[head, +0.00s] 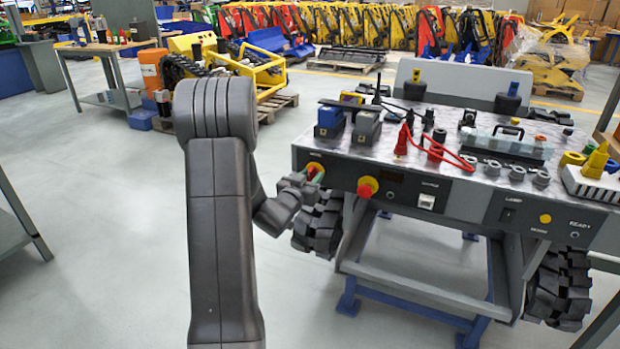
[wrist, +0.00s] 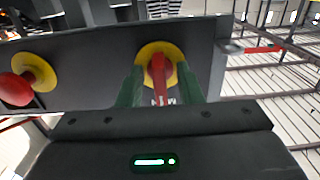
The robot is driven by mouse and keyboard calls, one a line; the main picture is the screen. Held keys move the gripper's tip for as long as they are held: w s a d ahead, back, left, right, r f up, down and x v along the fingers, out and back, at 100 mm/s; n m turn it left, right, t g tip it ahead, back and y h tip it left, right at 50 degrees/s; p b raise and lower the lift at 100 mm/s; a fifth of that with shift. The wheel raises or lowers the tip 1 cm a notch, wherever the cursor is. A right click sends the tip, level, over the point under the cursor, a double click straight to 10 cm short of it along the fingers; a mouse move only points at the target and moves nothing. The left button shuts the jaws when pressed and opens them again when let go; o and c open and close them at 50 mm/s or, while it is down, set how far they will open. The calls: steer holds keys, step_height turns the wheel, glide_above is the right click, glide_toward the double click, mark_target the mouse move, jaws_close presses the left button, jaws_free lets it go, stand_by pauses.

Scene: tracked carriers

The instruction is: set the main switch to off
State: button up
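The main switch is a red handle on a yellow round plate at the left end of the panel's front face. In the wrist view the main switch (wrist: 160,66) stands between the two green fingers of my gripper (wrist: 161,82), its handle pointing toward me. A narrow gap seems to show on each side of the handle, so the fingers look open around it. Part of the yellow plate and the lettering below are hidden. In the head view my gripper (head: 304,180) is at the main switch (head: 315,168), which is partly covered.
A red mushroom button on a yellow plate (head: 367,187) sits just right of the switch. A white rocker (head: 426,201) and a lamp switch (head: 507,215) are farther right on the panel. Batteries (head: 330,120) and cables stand on top.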

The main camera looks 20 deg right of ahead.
steer(key=shift+s+a, duration=0.1)
steer(key=p+v, duration=0.1)
steer(key=v, duration=1.2)
steer(key=shift+s+a, duration=0.2)
steer(key=shift+d, duration=0.1)
steer(key=b+x, duration=0.1)
steer(key=x, duration=1.2)
steer(key=shift+w+d, duration=0.2)
steer(key=shift+w, duration=0.15)
